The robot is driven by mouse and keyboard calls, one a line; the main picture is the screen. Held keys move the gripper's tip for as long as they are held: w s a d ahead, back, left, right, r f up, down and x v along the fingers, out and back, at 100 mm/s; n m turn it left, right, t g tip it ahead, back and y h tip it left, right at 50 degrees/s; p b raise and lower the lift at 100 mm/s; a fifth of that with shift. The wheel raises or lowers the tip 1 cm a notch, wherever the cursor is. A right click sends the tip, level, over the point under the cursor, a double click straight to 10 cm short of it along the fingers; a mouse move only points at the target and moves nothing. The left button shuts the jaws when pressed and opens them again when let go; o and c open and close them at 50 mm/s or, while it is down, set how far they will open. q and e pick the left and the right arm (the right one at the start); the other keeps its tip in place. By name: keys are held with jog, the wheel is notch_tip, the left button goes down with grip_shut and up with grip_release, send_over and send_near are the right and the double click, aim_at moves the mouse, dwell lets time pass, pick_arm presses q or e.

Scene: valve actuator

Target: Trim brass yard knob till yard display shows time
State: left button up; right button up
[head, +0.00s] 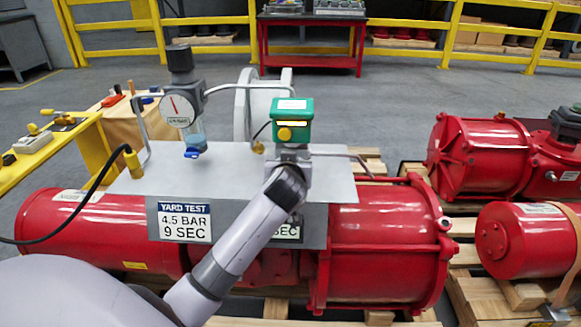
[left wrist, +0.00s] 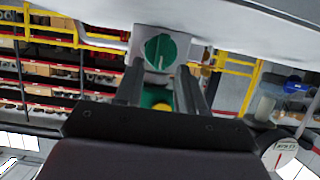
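A small brass knob (head: 258,147) sits left of the silver block below the green box; a brass-coloured piece also shows in the left wrist view (left wrist: 206,56). The green box (head: 292,121) carries a yellow button and a small display (head: 291,104), too small to read. A placard (head: 185,222) reads "YARD TEST 4.5 BAR 9 SEC". My left gripper (left wrist: 158,75) has its two fingers apart. A green dial (left wrist: 160,50) with a white line lies just beyond the tips, and yellow shows between the fingers. My right gripper is not seen.
A pressure gauge (head: 178,108) and filter stand on the left of the grey plate (head: 225,182). The plate sits above a red actuator (head: 390,245). A second placard is partly hidden by my left arm. More red actuators (head: 480,157) lie on pallets at right.

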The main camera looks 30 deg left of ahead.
pick_arm(q)
jog(key=shift+w+a+f, duration=0.2)
jog(key=shift+w+a, duration=0.1)
jog(key=shift+w, duration=0.1)
grip_shut()
